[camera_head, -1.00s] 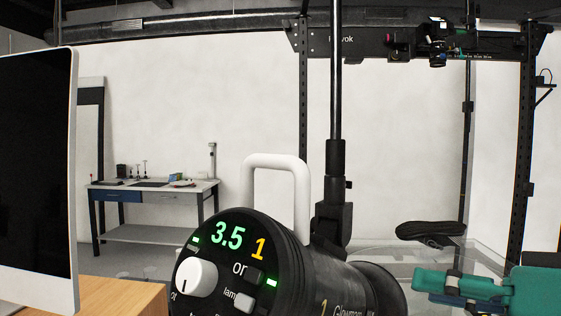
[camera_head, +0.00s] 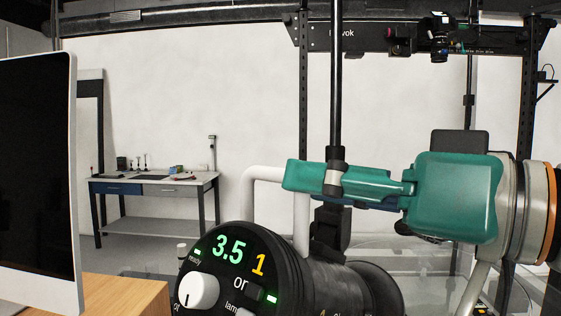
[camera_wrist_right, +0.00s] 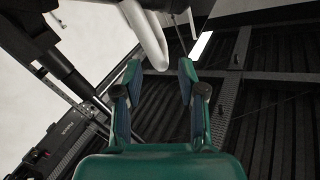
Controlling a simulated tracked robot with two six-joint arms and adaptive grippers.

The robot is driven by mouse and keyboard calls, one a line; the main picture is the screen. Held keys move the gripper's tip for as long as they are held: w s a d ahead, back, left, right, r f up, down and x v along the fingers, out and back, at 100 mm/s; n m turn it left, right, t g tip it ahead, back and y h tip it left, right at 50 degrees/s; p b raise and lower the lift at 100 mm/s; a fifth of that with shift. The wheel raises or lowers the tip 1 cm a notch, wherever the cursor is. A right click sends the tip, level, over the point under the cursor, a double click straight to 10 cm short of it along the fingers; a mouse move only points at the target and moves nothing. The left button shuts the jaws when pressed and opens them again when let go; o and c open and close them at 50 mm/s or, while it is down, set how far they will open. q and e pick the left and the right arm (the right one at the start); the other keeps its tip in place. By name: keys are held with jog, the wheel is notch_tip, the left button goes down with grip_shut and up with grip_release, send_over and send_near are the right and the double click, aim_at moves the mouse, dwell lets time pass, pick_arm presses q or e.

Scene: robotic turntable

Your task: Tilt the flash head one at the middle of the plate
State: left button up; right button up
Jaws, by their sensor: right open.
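Flash head one (camera_head: 235,270) is a black cylinder with a lit panel reading 3.5 and 1, at the bottom middle of the head view. Its white loop handle (camera_head: 248,205) rises behind the panel. My right gripper (camera_head: 290,176) is at the handle's height, its green fingers pointing left and covering part of it. In the right wrist view, the open gripper (camera_wrist_right: 159,75) has the white handle (camera_wrist_right: 150,42) just ahead of and between its fingertips. Contact cannot be told. My left gripper is not in view.
A black stand pole (camera_head: 336,90) rises behind the flash head, close to my right fingers. A monitor (camera_head: 38,180) stands on a wooden desk (camera_head: 125,295) at the left. A workbench (camera_head: 155,188) is far back. A dark camera frame (camera_head: 375,40) spans the top right.

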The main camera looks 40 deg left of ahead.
aim_at(271, 178)
jog(key=a+p, duration=0.1)
jog(key=a, duration=0.5)
grip_shut()
dwell(0.3)
